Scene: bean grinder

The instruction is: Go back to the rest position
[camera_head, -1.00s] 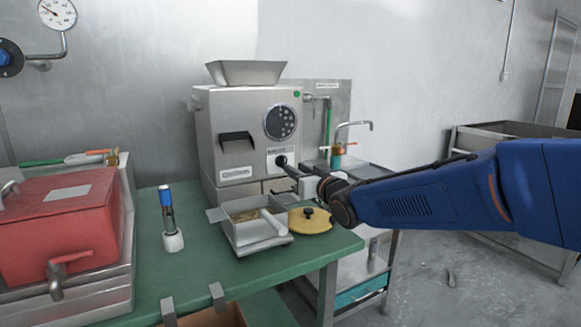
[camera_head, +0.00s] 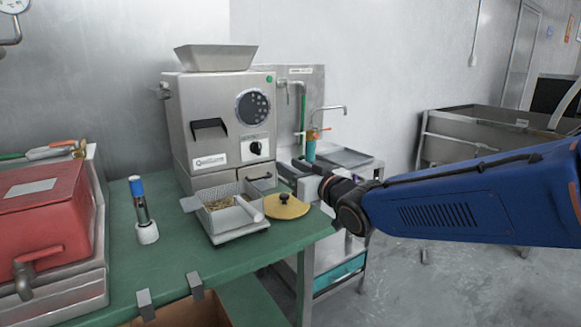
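The bean grinder (camera_head: 215,125) is a grey metal box with a hopper on top, a round dial and a black knob (camera_head: 256,149) on its front. It stands at the back of the green table (camera_head: 185,270). My gripper (camera_head: 292,172) is at the end of my blue arm, to the right of the grinder's lower front. It is apart from the knob. Its fingers are small and seen from the side, so I cannot tell whether they are open or shut. I see nothing held in it.
A metal tray (camera_head: 228,219) with brown bits and a yellow lid (camera_head: 286,206) with a black knob lie before the grinder. A blue-capped tube (camera_head: 142,205) stands left of them. A red box (camera_head: 45,215) is at far left. A sink (camera_head: 345,158) stands behind my gripper.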

